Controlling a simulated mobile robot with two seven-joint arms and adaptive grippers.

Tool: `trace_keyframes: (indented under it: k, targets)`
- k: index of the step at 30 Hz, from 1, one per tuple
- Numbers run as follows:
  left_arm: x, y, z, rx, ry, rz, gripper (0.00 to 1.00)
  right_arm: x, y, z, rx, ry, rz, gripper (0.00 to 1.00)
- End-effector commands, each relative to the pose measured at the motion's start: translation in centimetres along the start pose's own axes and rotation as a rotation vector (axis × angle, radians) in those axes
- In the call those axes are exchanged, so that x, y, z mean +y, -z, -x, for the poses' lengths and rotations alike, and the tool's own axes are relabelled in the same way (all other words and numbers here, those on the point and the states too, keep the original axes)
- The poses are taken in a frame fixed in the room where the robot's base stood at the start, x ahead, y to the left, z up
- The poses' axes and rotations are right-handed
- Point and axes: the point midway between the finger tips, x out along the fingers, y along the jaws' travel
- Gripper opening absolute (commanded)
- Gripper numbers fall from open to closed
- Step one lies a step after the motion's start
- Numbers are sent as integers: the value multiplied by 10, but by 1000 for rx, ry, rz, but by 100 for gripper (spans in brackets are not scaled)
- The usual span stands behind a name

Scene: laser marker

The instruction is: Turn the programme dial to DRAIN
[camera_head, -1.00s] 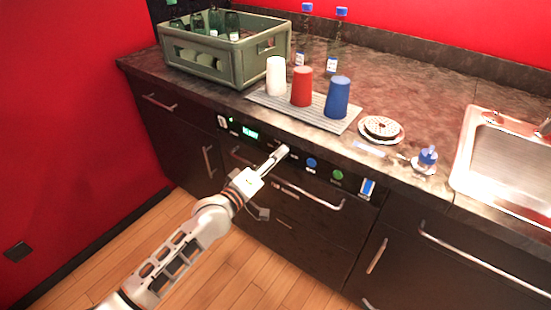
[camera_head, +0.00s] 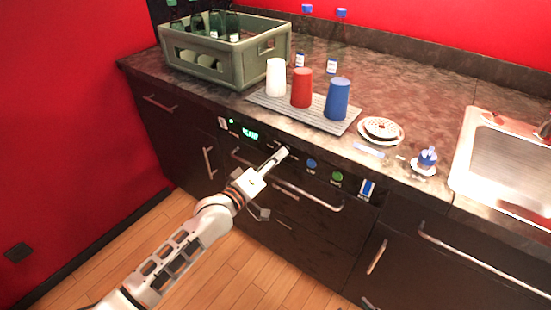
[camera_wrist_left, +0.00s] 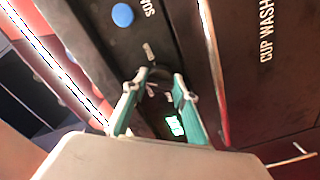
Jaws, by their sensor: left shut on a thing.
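The programme dial (camera_wrist_left: 155,76) is a dark round knob on the black front panel of the built-in cup washer. In the left wrist view it sits between the teal fingers of my left gripper (camera_wrist_left: 160,88), which is shut on it. In the head view the left gripper (camera_head: 283,152) reaches the panel and covers the dial. Small white labels ring the dial but are too small to read surely. A green-lit display (camera_head: 250,134) is on the panel left of the dial; its text is blurred. My right gripper is not in view.
Right of the dial are a blue button (camera_head: 311,164), a green button (camera_head: 336,177) and a blue-white switch (camera_head: 367,188). A bar handle (camera_head: 310,198) runs below the panel. Cups stand on a ribbed mat (camera_head: 270,103) above; a bottle crate (camera_head: 215,62) and sink (camera_head: 505,165) flank it.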

Motion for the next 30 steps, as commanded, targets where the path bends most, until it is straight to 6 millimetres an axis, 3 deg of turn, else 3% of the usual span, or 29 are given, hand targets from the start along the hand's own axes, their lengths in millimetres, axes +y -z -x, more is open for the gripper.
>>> trace_keyframes:
  k: [30]
  targets:
    - [0, 0, 0, -1, 0, -842, 6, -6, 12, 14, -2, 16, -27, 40]
